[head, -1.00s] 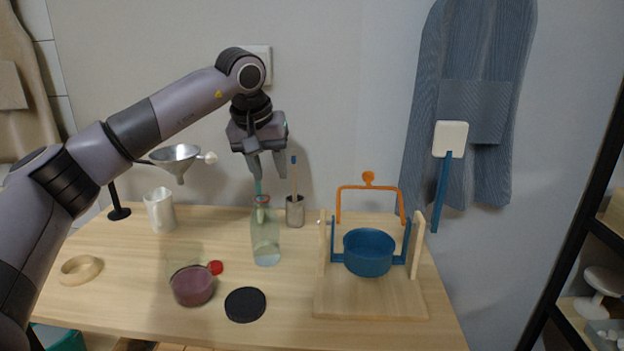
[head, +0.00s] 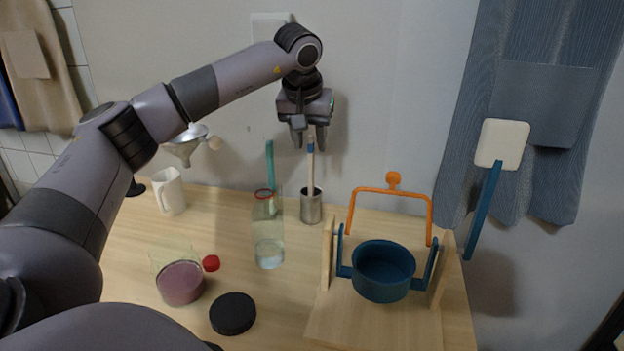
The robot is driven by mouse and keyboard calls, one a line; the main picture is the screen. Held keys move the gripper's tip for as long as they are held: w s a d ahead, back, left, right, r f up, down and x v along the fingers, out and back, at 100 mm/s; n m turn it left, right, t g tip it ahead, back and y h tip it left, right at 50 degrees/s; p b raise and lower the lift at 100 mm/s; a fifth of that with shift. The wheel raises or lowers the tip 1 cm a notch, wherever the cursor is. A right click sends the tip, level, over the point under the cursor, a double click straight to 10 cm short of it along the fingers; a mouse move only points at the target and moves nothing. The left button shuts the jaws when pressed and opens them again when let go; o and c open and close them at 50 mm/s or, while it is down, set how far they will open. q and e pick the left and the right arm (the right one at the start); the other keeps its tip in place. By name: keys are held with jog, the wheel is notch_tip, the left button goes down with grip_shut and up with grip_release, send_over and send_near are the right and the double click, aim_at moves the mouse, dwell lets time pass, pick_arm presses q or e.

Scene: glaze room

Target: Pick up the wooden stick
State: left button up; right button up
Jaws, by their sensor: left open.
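The wooden stick (head: 310,170) has a blue band near its top and stands almost upright in a small metal cup (head: 312,210) at the back of the table. My left gripper (head: 309,142) is open and points down at the stick's upper end. I cannot tell whether a finger touches the stick. The stick's lower end is hidden in the cup. My right gripper is not in view.
A clear bottle (head: 268,238) with a teal stick (head: 270,165) stands left of the cup. A wooden stand (head: 328,255) with a blue pot (head: 383,272) and orange handle (head: 393,190) is to the right. A jar (head: 180,283), black disc (head: 233,314) and white mug (head: 168,190) are further left.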

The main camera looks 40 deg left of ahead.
aim_at(311, 180)
pick_arm(q)
jog(key=shift+x, duration=1.45)
grip_shut()
